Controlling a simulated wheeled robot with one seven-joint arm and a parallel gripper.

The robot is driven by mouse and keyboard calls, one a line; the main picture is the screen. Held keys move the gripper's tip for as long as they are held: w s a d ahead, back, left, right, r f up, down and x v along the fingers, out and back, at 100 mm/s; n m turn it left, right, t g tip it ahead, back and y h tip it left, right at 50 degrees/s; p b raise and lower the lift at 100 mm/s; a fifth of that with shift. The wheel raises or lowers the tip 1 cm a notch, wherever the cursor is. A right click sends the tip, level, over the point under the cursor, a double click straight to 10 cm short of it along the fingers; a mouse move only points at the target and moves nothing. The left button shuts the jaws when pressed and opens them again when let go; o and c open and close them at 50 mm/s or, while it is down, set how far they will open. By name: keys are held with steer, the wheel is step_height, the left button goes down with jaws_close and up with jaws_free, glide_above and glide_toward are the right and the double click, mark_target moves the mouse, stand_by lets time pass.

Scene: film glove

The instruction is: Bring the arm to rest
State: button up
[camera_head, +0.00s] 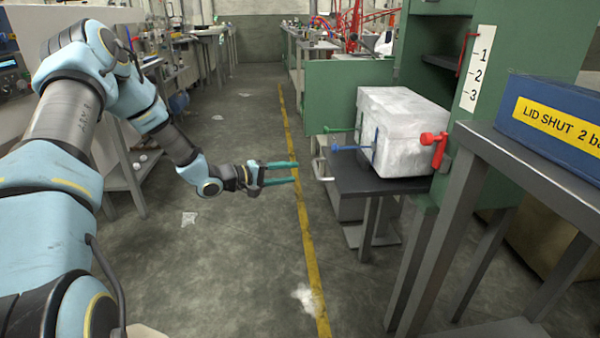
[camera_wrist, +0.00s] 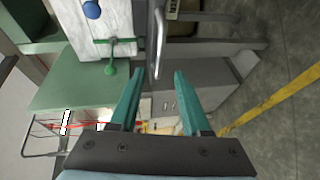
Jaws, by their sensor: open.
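My gripper (camera_head: 284,172) is stretched out over the aisle in the head view, with its two teal fingers apart and nothing between them. In the wrist view the same open fingers (camera_wrist: 160,105) point toward a metal handle (camera_wrist: 158,40). That handle (camera_head: 321,166) also shows in the head view, just right of the fingertips, with a small gap by the look of it. My arm reaches in from the left, bent at the elbow. A white block-like box (camera_head: 400,115) with green, blue and red knobs stands on a dark shelf beyond the handle.
A green cabinet (camera_head: 530,50) with an open door panel (camera_head: 345,85) stands at the right. A blue box (camera_head: 560,120) lies on a grey table (camera_head: 530,155) at the near right. Benches line the left side. The floor aisle with a yellow line (camera_head: 309,235) is largely clear.

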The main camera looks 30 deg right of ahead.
steer(key=shift+a, duration=0.35)
steer(key=s+a+r+y, duration=0.3)
steer(key=s+a+y, duration=0.2)
steer(key=a, duration=0.8)
steer(key=s+a+r+t+y, duration=0.1)
steer(key=s+a+r+y, duration=0.35)
steer(key=a, duration=0.85)
steer(key=s+a+r+y, duration=0.2)
steer(key=s+a+y, duration=0.45)
steer(key=a, duration=0.65)
step_height(320, 180, up, 20)
steer(key=p, duration=2)
steer(key=shift+d+m, duration=0.3)
steer(key=shift+s+f, duration=0.1)
steer(key=shift+f, duration=0.05)
